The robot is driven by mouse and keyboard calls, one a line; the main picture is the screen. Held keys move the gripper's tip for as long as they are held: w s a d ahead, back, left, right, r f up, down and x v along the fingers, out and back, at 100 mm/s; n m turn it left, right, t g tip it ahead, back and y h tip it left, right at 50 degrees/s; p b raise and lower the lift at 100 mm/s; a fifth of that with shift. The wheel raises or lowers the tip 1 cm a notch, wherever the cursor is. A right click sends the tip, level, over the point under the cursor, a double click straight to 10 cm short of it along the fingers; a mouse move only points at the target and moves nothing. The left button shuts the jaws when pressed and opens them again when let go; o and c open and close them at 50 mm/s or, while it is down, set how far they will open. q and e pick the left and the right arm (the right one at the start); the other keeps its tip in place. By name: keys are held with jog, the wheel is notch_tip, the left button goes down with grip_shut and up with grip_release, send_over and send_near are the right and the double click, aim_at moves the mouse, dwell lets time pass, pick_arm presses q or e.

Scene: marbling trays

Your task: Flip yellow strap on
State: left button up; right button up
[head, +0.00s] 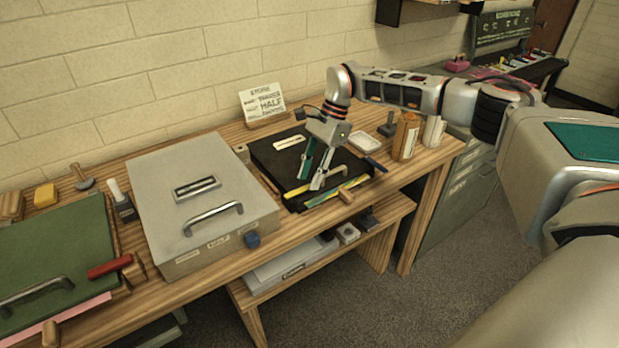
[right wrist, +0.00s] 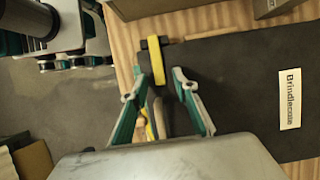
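A flat black case (head: 270,160) with a pale label lies on the wooden bench; in the right wrist view the black case (right wrist: 240,65) has a label reading roughly "Brindlecone". A yellow strap (right wrist: 157,60) with a dark end stands out near the case's edge in the right wrist view. Yellow also shows along the case's front edge in the head view, on both sides of my fingers. My right gripper (head: 311,182) points down over this front edge. In the right wrist view its fingers (right wrist: 159,78) are apart, with the strap just beyond the tips and nothing held. My left gripper is out of view.
A grey lidded box (head: 165,170) with a handle stands left of the case, and a green-topped one (head: 55,245) farther left. A sign (head: 263,104) stands behind.

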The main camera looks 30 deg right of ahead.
jog(key=v, duration=1.1)
